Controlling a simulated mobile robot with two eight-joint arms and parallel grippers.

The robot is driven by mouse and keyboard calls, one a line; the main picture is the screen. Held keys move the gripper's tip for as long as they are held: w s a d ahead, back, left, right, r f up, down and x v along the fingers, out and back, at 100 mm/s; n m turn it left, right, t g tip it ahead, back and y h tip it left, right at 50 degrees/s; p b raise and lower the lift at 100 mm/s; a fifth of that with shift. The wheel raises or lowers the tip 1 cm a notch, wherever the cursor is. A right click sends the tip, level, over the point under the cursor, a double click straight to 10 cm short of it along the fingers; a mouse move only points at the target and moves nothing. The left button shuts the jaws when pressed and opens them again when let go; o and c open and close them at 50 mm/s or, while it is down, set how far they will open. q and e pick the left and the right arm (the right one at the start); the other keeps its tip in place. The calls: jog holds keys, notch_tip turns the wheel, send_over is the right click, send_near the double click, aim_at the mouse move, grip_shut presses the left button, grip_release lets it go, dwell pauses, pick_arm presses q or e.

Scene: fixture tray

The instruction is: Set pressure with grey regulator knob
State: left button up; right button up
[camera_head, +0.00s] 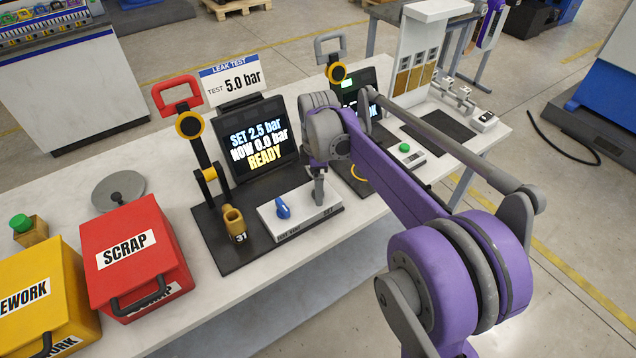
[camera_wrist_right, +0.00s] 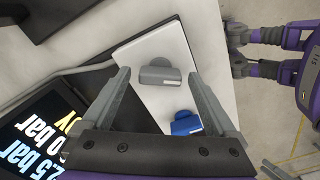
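The grey regulator knob (camera_wrist_right: 160,72) sits on a white box (camera_head: 300,218) beside a blue knob (camera_head: 283,208). The blue knob also shows in the right wrist view (camera_wrist_right: 186,122). My right gripper (camera_head: 318,192) is over the grey knob's end of the box and hides that knob in the head view. In the right wrist view its fingers (camera_wrist_right: 158,80) are apart, one on each side of the grey knob, with gaps visible. Contact does not show. The screen (camera_head: 258,142) reads SET 2.5 bar, NOW 0.0 bar, READY. My left gripper does not show.
A brass fitting (camera_head: 234,222) stands on the dark base plate left of the white box, below a red-handled clamp (camera_head: 190,125). A red scrap bin (camera_head: 135,255) and yellow rework bin (camera_head: 45,295) stand at the left. A second station with a grey-handled clamp (camera_head: 335,65) is behind my right arm.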

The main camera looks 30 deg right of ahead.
jog(key=c, duration=1.3)
jog(key=shift+o, duration=0.2)
